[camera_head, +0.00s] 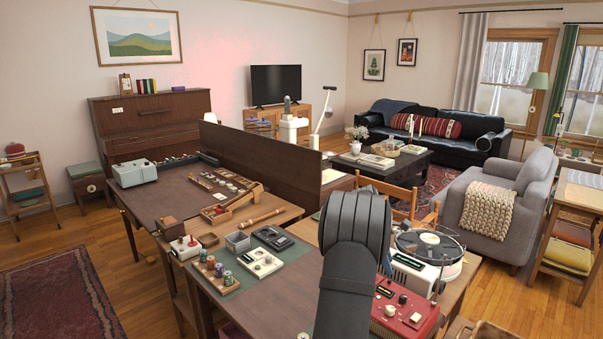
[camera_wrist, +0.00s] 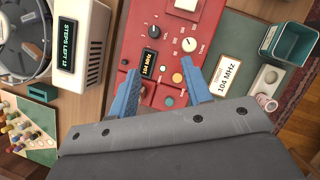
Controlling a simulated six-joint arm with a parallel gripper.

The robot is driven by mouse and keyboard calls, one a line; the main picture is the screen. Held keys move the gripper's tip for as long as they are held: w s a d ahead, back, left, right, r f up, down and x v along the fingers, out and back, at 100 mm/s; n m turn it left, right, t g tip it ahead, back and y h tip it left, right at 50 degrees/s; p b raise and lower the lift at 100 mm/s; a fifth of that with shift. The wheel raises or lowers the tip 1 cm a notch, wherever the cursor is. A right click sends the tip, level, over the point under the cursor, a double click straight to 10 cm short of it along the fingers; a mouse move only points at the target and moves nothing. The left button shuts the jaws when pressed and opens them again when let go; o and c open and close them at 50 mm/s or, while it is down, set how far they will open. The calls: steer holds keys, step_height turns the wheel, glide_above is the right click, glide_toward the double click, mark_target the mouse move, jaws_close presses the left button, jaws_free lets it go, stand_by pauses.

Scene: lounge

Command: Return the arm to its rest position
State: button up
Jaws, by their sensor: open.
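My gripper (camera_wrist: 160,67) shows in the wrist view as two blue fingers, spread apart with nothing between them. They point over the red radio-like panel (camera_wrist: 172,40), which has dials, buttons and a small dark display reading 104 MHz. I cannot tell the exact height of the fingertips above it. In the head view my dark grey arm rises in the foreground, and its gripper is hidden. The red panel (camera_head: 408,314) shows there just right of my arm.
A cream box (camera_wrist: 82,40) with a "STEPS LEFT" display, a turntable (camera_wrist: 25,40), a peg board (camera_wrist: 30,125), a 104 MHz card (camera_wrist: 228,76) and a teal bin (camera_wrist: 291,42) surround the panel. A brown partition (camera_head: 285,165) stands behind the near desk.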

steer(key=d+f, duration=0.2)
steer(key=f, duration=0.1)
steer(key=d+f, duration=0.1)
steer(key=shift+w+d+f, duration=0.15)
steer(key=shift+f, duration=0.25)
steer(key=shift+r, duration=0.1)
steer(key=s+v, duration=0.1)
steer(key=v, duration=0.7)
steer(key=shift+n, duration=0.3)
steer(key=s+f, duration=0.1)
steer(key=f, duration=0.2)
steer(key=s+f, duration=0.1)
steer(key=f, duration=0.2)
steer(key=s+f, duration=0.1)
steer(key=f, duration=0.2)
steer(key=shift+s+a+f, duration=0.55)
steer(key=shift+s+f, duration=0.35)
steer(key=shift+f, duration=0.1)
